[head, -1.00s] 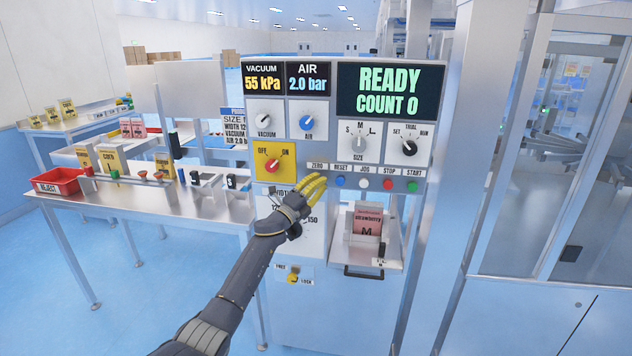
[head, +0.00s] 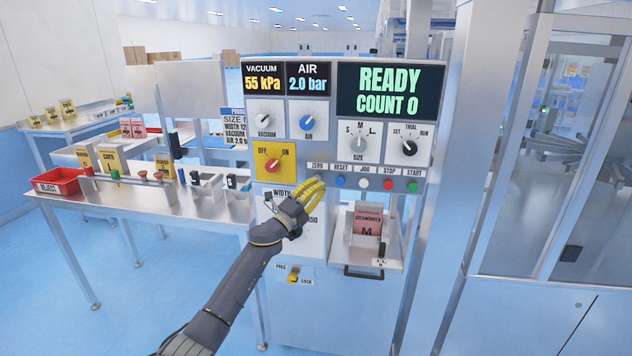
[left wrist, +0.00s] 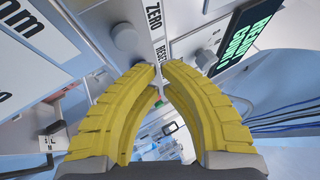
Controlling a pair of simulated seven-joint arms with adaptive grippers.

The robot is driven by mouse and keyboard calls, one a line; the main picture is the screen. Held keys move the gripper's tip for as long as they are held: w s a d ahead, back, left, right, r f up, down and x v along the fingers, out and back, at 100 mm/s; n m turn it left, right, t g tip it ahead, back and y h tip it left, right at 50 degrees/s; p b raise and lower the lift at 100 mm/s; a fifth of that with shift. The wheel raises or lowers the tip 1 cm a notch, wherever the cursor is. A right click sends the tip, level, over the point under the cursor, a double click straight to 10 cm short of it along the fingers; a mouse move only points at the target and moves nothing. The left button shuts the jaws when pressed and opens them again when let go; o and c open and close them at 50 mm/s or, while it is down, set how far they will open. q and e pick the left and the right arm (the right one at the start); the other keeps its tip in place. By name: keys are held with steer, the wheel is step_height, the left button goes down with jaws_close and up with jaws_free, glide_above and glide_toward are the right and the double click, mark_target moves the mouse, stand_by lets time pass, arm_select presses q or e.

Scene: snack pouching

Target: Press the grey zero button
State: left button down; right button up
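The grey zero button (left wrist: 125,38) shows in the left wrist view as a round grey knob beside the ZERO label (left wrist: 153,16). In the head view this label (head: 317,166) is at the left end of the button row, and my fingertips are just below it. My left gripper (head: 321,184) has yellow ribbed fingers. In the left wrist view its fingertips (left wrist: 158,70) come together, with nothing visible between them. They point at the panel, to the right of and below the grey button, apart from it in the picture. My right gripper is not in view.
Blue (head: 340,181), white (head: 364,183), red (head: 388,185) and green (head: 412,186) buttons continue the row. A yellow plate with a red switch (head: 273,164) is to the left. A pink pouch (head: 368,220) sits below. The display (head: 391,90) reads READY, COUNT 0.

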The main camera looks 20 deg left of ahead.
arm_select(q)
steer(key=shift+s+d, duration=0.2)
steer(key=shift+s, duration=1.6)
